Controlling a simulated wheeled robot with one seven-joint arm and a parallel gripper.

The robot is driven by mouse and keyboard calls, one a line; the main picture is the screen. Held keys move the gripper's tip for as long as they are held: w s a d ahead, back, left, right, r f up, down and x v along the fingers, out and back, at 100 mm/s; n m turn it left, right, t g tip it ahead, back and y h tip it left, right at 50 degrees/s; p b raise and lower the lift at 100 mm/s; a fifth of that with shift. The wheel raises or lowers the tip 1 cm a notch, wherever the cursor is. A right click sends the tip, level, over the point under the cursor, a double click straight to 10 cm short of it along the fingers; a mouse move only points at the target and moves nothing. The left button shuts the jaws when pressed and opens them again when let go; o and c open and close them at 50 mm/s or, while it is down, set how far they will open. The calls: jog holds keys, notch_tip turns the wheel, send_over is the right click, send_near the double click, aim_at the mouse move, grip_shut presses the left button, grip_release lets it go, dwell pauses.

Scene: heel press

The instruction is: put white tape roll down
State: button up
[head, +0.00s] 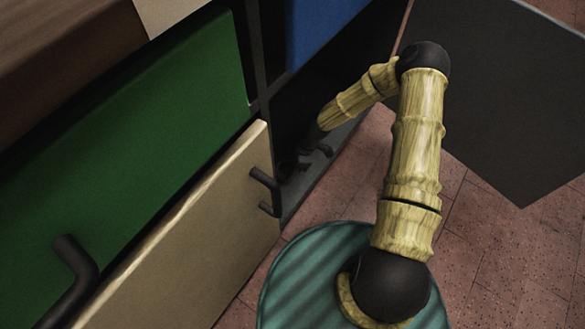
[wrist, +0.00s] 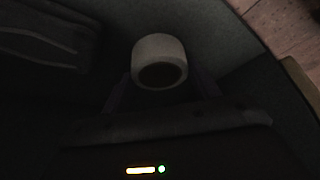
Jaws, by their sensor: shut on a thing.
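The white tape roll (wrist: 158,50) shows in the wrist view at the upper middle, with its dark round hole facing the camera. My gripper (wrist: 160,84) is shut on it, with dim fingers on either side. In the head view my gripper (head: 312,152) reaches into the dark open compartment (head: 318,100) of the cabinet, low down near its floor. The roll cannot be made out in the head view. The wrist view is too dark to tell whether the roll touches the surface below.
A green front (head: 140,120) and a cream front (head: 190,235) with dark handles stand left of the compartment. A blue panel (head: 315,25) is above it. A dark flat panel (head: 510,90) is at the right. Reddish tiled floor (head: 350,185) lies between.

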jog(key=shift+f, duration=0.65)
jog(key=o, duration=1)
jog(key=shift+r, duration=0.1)
jog(key=p+v, duration=0.7)
jog(key=v, duration=0.5)
